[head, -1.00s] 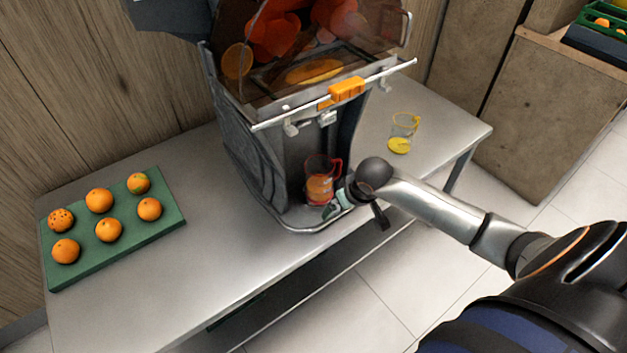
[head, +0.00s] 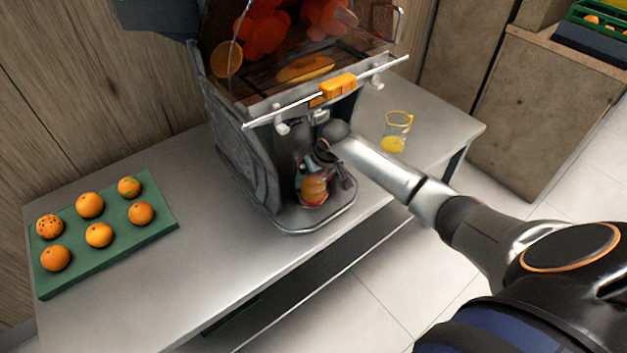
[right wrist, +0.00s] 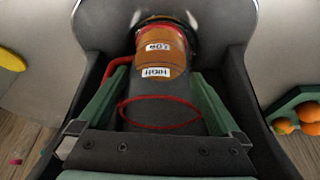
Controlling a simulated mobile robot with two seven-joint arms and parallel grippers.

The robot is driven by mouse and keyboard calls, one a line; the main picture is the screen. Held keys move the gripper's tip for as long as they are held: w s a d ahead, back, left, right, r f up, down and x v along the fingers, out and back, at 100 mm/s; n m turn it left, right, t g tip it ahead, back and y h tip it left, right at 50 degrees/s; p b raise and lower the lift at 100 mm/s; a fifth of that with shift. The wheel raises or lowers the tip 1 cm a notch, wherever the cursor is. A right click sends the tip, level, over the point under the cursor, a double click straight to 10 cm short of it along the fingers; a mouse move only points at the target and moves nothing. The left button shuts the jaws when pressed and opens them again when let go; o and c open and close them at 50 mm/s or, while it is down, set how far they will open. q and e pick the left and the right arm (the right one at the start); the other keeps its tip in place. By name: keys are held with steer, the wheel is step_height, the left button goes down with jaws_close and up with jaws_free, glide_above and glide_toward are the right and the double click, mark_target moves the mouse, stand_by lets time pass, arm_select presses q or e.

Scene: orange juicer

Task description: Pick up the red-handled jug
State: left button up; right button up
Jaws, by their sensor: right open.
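The red-handled jug (head: 314,190) stands upright in the bay of the juicer (head: 240,150), with orange juice in it. My right gripper (head: 326,165) is at the jug's upper part and partly hides it, including the handle, in the head view. In the right wrist view, the jug (right wrist: 162,58) shows its red rim and its "LOW" and "HIGH" labels. It lies between the two open green-lined fingers of my right gripper (right wrist: 158,88), with the red handle beside the left finger. I cannot tell whether either finger touches it. My left gripper is not in view.
A yellow-handled jug (head: 397,130) stands on the steel table (head: 215,265) right of the juicer. A green tray (head: 110,255) with several oranges lies at the left. The table between tray and juicer is clear. A green crate (head: 600,20) is at the upper right.

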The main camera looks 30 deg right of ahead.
steer(key=shift+w+f, duration=0.2)
steer(key=shift+f, duration=0.35)
steer(key=shift+c, duration=0.2)
steer(key=c, duration=1.2)
steer(key=shift+c, duration=0.2)
steer(key=shift+r, duration=0.2)
